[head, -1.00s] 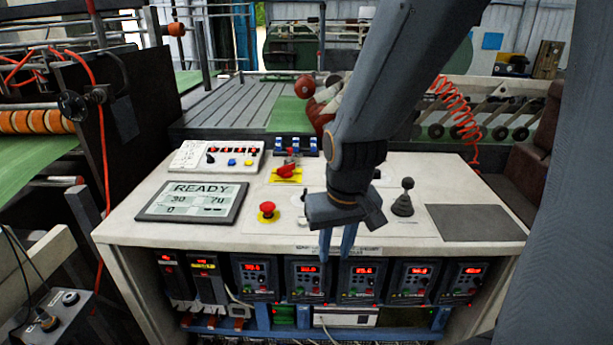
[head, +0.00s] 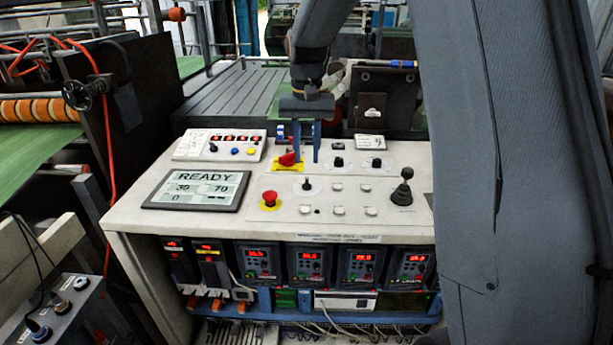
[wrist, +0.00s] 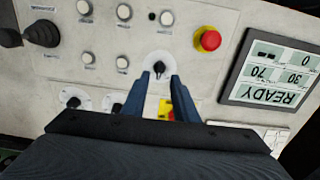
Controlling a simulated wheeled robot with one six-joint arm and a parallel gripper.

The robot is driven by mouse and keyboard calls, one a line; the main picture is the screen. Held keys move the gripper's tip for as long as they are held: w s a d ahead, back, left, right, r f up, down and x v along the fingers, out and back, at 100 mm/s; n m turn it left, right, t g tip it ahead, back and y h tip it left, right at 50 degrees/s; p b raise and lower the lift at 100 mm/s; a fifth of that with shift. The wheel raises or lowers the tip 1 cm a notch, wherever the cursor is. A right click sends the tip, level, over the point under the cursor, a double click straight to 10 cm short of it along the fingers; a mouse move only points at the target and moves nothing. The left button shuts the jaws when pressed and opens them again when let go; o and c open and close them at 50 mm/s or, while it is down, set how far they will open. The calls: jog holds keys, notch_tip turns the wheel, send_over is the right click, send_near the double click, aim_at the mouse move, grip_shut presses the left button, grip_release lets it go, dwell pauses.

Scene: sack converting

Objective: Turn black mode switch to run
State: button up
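A black knob on a round pale plate, which looks like the mode switch (head: 307,184), stands on the white console top to the right of the red mushroom button. In the wrist view the black switch (wrist: 159,66) shows just beyond and between my fingertips. Its label is too small to read. My gripper (head: 306,158) points down over the console, behind the switch in the head view. Its two fingers (wrist: 159,76) are apart with nothing between them. I cannot tell the height gap, and no contact shows.
The red mushroom button (head: 269,199) and a red handle on yellow (head: 288,160) are close by. Two more black knobs (head: 338,162) (head: 376,162), several pale buttons and a black joystick (head: 403,188) lie to the right. The READY display (head: 196,190) is at left.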

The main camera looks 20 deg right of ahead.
aim_at(306, 181)
jog(key=shift+f+p, duration=1.05)
jog(key=shift+f, duration=2.8)
grip_shut()
